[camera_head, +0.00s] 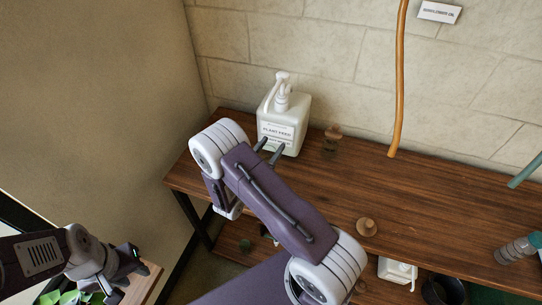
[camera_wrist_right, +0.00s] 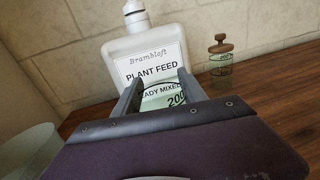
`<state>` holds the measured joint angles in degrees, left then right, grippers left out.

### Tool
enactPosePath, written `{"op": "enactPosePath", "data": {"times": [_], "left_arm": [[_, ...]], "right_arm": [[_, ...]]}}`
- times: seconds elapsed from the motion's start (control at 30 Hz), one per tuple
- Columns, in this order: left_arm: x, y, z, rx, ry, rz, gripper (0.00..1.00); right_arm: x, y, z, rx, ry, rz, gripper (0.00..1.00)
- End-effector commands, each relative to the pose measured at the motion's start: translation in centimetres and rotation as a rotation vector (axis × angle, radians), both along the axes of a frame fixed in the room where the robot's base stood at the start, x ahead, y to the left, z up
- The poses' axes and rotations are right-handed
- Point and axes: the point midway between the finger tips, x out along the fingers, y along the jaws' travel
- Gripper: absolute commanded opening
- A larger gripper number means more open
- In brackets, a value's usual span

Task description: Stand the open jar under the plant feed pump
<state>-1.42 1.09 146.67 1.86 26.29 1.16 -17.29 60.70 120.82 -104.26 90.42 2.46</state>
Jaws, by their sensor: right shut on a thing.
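The plant feed pump (camera_head: 293,108) is a white square bottle with a pump top, standing upright at the back left of the wooden table. Its label reads "PLANT FEED" in the right wrist view (camera_wrist_right: 150,68). My right gripper (camera_head: 268,147) is close in front of the bottle. The jar is hardly visible in the head view. I cannot tell whether its base touches the table. My left gripper (camera_head: 118,284) is low at the left, away from the table, its jaws unclear.
A clear jar with a brown stopper (camera_head: 332,139) stands right of the pump. A round brown lid (camera_head: 366,227) lies near the front edge. An orange hose (camera_head: 399,80) hangs at the back. A grey bottle (camera_head: 518,249) is at the right. The middle of the table is mostly clear.

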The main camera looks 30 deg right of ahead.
Motion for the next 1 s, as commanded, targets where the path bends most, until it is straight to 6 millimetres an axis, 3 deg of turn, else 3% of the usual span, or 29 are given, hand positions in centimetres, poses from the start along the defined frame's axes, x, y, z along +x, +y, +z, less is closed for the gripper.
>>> {"op": "enactPosePath", "data": {"times": [0.07,0.3,0.67,0.7,0.77,1.0], "left_arm": [[0.0,0.0,0.0,0.000,0.000,0.000,0.36],[0.0,0.0,-0.5,0.000,0.000,0.000,0.36],[0.0,0.0,-0.8,0.000,0.000,0.000,0.36],[0.0,0.0,-0.8,0.000,0.000,0.000,0.36],[0.0,0.0,-0.7,0.000,0.000,0.000,0.36],[0.0,0.0,-0.7,0.000,0.000,0.000,0.36]], "right_arm": [[0.0,0.0,-0.2,-0.001,0.000,0.000,0.00],[0.0,0.0,-3.9,-0.001,0.002,0.000,0.00],[0.0,0.0,-4.4,0.000,0.000,0.000,0.00],[-0.1,0.0,-4.4,0.001,0.001,-0.001,0.55],[-0.1,0.0,-4.3,0.001,0.001,0.000,0.71],[-0.1,0.0,-4.3,0.001,0.001,0.000,0.71]]}}
